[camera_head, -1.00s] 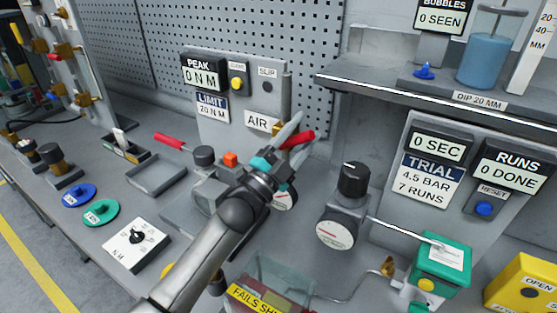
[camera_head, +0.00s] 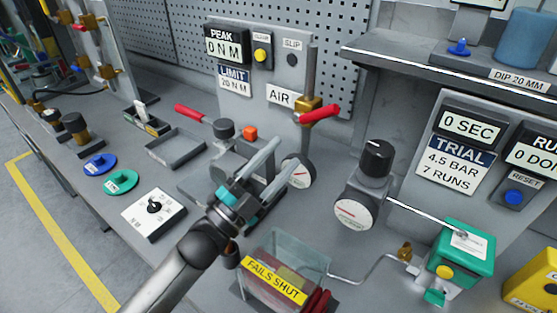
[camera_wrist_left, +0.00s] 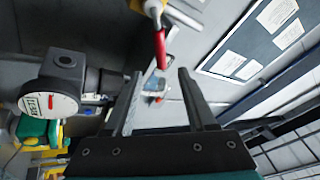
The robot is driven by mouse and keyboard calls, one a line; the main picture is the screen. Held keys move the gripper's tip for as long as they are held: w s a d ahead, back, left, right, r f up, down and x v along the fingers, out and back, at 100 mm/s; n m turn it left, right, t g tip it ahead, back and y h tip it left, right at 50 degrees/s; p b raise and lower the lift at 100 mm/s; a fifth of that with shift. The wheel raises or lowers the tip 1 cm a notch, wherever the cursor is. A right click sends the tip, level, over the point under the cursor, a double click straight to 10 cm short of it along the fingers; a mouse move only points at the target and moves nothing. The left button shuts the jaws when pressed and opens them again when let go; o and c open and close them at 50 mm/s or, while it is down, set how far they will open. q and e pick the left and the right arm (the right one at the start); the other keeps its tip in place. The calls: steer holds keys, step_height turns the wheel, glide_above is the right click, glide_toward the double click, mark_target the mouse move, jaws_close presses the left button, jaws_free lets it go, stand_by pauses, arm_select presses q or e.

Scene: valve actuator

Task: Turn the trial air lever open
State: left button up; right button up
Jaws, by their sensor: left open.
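The air lever has a red handle (camera_head: 320,115) on a brass valve (camera_head: 302,106), beside the AIR label (camera_head: 281,97) on the grey panel. Its handle points right and slightly up in the head view. My left gripper (camera_head: 286,152) is open and empty, below and left of the handle and apart from it. In the left wrist view, the red handle (camera_wrist_left: 160,48) shows just beyond the gap between the open fingertips (camera_wrist_left: 159,72). The trial panel (camera_head: 457,155) reads 0 SEC, 4.5 BAR, 7 RUNS. My right gripper is not seen.
A round gauge (camera_head: 299,174) sits below the lever, close to my left fingers. A black-knobbed regulator (camera_head: 376,158) stands to the right. A clear FAILS SHUT box (camera_head: 283,262) is in front. Another red handle (camera_head: 189,113) lies left, beyond a grey tray (camera_head: 176,148).

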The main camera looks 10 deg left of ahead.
mark_target(312, 116)
arm_select(q)
steer(key=shift+d+r, duration=0.1)
steer(key=shift+c, duration=1.3)
steer(key=shift+w+d+r+m, duration=0.1)
steer(key=shift+d+m, duration=0.2)
steer(key=shift+m, duration=0.3)
steer(key=shift+c, duration=0.7)
steer(key=d+m, duration=0.1)
steer(key=m, duration=0.1)
steer(key=d+m+g+y, duration=0.1)
steer(key=m, duration=0.1)
steer(key=d+r+m+g+y, duration=0.1)
steer(key=m, duration=0.2)
steer(key=shift+d, duration=0.3)
jaws_close()
steer(key=w+d+r+m+g+y+p, duration=0.1)
steer(key=w+d+r+m+y, duration=0.1)
steer(key=w+m, duration=0.4)
steer(key=shift+w+d+m+g+y+p, duration=0.3)
steer(key=shift+m+y+p, duration=0.15)
steer(key=shift+y, duration=0.25)
